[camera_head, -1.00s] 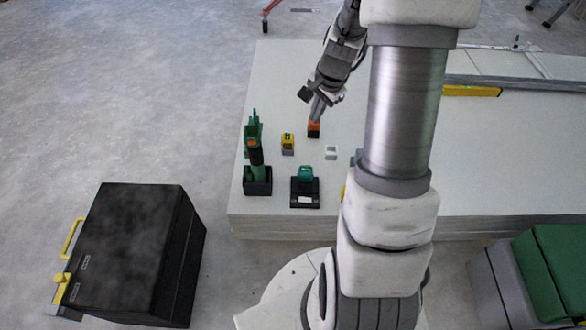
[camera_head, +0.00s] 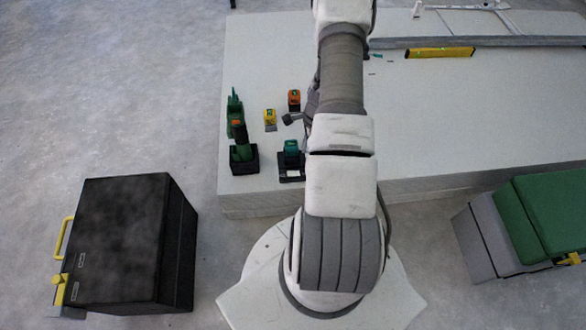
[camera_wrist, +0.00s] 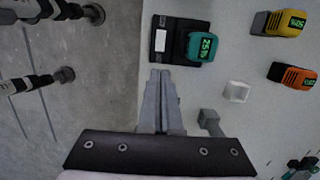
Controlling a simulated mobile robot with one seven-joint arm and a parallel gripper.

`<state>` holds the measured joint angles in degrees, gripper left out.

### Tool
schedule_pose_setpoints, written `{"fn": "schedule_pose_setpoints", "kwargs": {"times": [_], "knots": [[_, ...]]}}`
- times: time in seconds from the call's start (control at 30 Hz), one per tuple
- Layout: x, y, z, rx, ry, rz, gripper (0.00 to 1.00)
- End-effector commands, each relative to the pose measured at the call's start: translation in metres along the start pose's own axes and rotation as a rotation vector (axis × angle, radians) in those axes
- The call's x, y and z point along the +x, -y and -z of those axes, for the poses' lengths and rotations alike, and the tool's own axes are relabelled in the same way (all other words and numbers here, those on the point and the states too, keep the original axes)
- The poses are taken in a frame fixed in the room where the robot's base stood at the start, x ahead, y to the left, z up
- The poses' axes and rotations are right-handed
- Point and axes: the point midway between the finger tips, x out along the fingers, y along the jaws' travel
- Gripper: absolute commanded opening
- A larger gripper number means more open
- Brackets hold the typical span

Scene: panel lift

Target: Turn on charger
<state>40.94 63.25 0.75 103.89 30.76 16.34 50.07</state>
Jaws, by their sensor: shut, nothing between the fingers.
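The black charger (camera_head: 286,177) lies flat near the front edge of the white panel stack, with a teal battery (camera_head: 291,148) seated on it. In the wrist view the charger (camera_wrist: 160,58) is just beyond my fingertips. It has a white rectangular patch (camera_wrist: 160,40) on its left side, and the teal battery (camera_wrist: 202,47) shows a lit green display on the right. My gripper (camera_wrist: 160,73) is shut and empty, its tips at or very near the charger's near edge. I cannot tell if they touch. In the head view my arm hides the fingers.
A yellow battery (camera_wrist: 281,23), an orange battery (camera_wrist: 293,76) and a small white cube (camera_wrist: 237,91) stand nearby on the panel stack (camera_head: 420,130). A green tool (camera_head: 236,105) stands left of the charger. A black case (camera_head: 120,240) and a green-topped box (camera_head: 545,215) flank the stack.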

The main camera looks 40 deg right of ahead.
Motion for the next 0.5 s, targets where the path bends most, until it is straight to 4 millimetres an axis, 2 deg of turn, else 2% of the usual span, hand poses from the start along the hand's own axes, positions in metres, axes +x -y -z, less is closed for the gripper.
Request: {"fn": "schedule_pose_setpoints", "kwargs": {"times": [0.5], "knots": [[0.0094,-0.0022,0.0034,0.019,0.0,-0.003,0.0]]}}
